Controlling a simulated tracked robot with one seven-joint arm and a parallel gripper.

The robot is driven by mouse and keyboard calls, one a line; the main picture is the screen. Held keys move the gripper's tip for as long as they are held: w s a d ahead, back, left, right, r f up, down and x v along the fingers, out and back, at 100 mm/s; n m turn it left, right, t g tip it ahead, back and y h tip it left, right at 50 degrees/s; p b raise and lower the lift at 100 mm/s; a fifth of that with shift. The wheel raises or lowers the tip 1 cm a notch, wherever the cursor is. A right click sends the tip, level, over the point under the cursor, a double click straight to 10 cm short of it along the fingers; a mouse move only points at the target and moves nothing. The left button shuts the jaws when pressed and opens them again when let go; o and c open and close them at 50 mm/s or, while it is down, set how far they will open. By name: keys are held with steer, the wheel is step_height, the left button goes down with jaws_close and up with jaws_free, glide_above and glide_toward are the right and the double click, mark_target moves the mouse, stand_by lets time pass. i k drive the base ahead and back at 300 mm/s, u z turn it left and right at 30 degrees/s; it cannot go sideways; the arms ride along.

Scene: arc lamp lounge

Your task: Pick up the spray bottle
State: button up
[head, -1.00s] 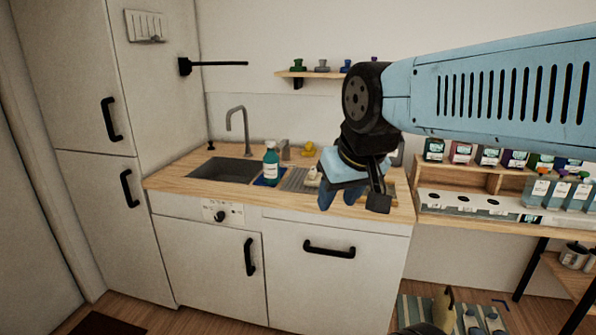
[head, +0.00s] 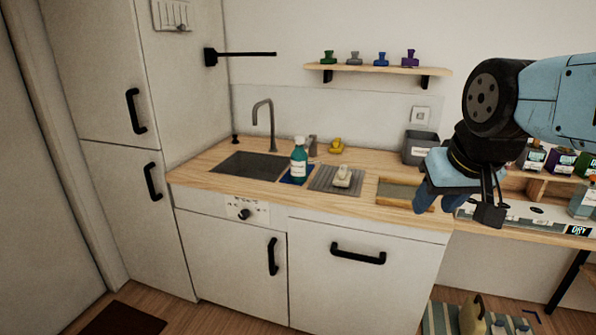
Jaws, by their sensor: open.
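A teal spray bottle (head: 299,164) with a white top and a white label stands upright on a small blue mat (head: 288,181) on the wooden counter, just right of the sink. My gripper (head: 452,208) is at the right of the head view, in front of the counter's right end. It points downward, is open and holds nothing that I can see. It is well to the right of the bottle and apart from it.
The sink (head: 245,165) and its tall tap (head: 264,124) are left of the bottle. A grey ribbed mat (head: 322,184) with a whitish item (head: 343,176) lies right of it. A yellow object (head: 336,146) sits behind. A shelf (head: 375,69) hangs above.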

mark_target(299, 158)
steer(key=z, duration=0.1)
steer(key=i, duration=1)
steer(key=u, duration=0.1)
